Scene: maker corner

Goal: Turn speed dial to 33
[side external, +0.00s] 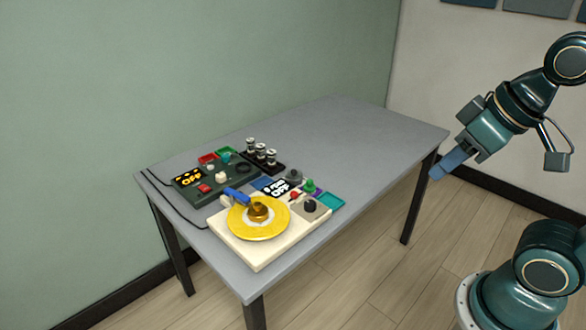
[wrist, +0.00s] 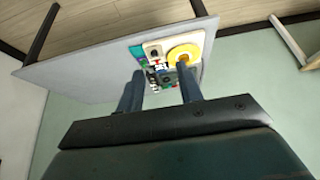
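A cream turntable base (side external: 262,252) with a yellow platter (side external: 250,226) and a brass-coloured centre stands on the front part of the grey table. A black knob (side external: 310,206) on a beige plate at its right corner looks like the speed dial; its setting is too small to read. In the wrist view the turntable (wrist: 152,41) shows upside down beyond my fingers. My gripper (side external: 438,173) hangs in the air right of the table, well away from the dial. In the wrist view its fingers (wrist: 160,75) are apart and empty.
A dark control box (side external: 205,190) with an orange "OFF" display and a red switch lies behind the turntable. A dark rack with several small jars (side external: 261,152) stands beyond it. A grey knob (side external: 293,175) and small coloured parts are nearby. The table's far right (side external: 350,130) is clear.

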